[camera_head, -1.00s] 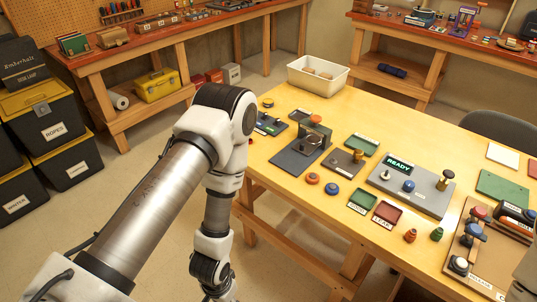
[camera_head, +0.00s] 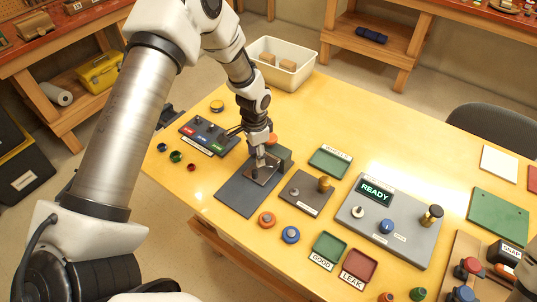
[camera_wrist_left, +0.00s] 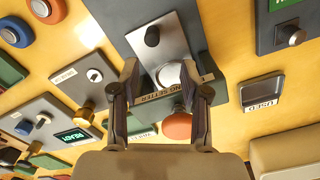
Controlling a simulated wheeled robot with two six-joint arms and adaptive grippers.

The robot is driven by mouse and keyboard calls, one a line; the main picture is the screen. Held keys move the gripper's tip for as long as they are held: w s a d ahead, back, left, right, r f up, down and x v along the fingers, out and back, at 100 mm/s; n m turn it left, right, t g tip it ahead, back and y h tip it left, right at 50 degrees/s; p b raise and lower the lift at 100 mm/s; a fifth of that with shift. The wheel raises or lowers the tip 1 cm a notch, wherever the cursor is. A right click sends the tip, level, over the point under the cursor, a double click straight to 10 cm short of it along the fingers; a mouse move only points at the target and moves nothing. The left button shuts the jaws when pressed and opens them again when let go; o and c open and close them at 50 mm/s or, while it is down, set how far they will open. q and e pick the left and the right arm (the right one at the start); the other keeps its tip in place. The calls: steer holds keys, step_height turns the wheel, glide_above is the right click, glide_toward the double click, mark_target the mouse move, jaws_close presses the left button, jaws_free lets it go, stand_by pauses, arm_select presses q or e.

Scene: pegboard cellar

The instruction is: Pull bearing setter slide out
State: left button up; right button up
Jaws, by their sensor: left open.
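The bearing setter is a dark base plate (camera_head: 237,194) on the yellow table, with a block (camera_head: 285,157) behind. In the left wrist view its metal slide (camera_wrist_left: 178,38) carries a black knob (camera_wrist_left: 152,37), and a label strip (camera_wrist_left: 158,90) crosses its near end. A pale round part (camera_wrist_left: 172,73) shows between my fingers. My left gripper (camera_head: 257,160) is over the slide, pointing down; it also shows in the left wrist view (camera_wrist_left: 160,82). It is open, and the black knob is beyond the fingertips. Contact cannot be told. My right gripper is not in view.
An orange-red knob (camera_wrist_left: 177,125) lies close under my left fingers. A switch panel (camera_head: 209,135) stands to the left, a small knobbed plate (camera_head: 306,193) and the READY panel (camera_head: 390,222) to the right. A white bin (camera_head: 282,62) is behind. Open table lies at the back right.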

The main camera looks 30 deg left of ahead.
mark_target(254, 172)
arm_select(q)
steer(key=shift+w+f+b, duration=0.15)
steer(key=shift+f+b, duration=0.1)
steer(key=shift+b, duration=0.05)
steer(key=s+f+b, duration=0.3)
steer(key=b, duration=0.1)
steer(key=shift+s+d+f, duration=0.1)
steer(key=shift+s, duration=0.1)
steer(key=f, duration=0.1)
steer(key=w+f+b, duration=0.1)
steer(key=f, duration=0.1)
steer(key=shift+w+f+b, duration=0.25)
steer(key=shift+w+b, duration=0.05)
steer(key=shift+b, duration=0.1)
steer(key=shift+s+r, duration=0.2)
steer(key=shift+r, duration=0.1)
steer(key=shift+s+r, duration=0.15)
steer(key=c, duration=0.5)
jaws_close()
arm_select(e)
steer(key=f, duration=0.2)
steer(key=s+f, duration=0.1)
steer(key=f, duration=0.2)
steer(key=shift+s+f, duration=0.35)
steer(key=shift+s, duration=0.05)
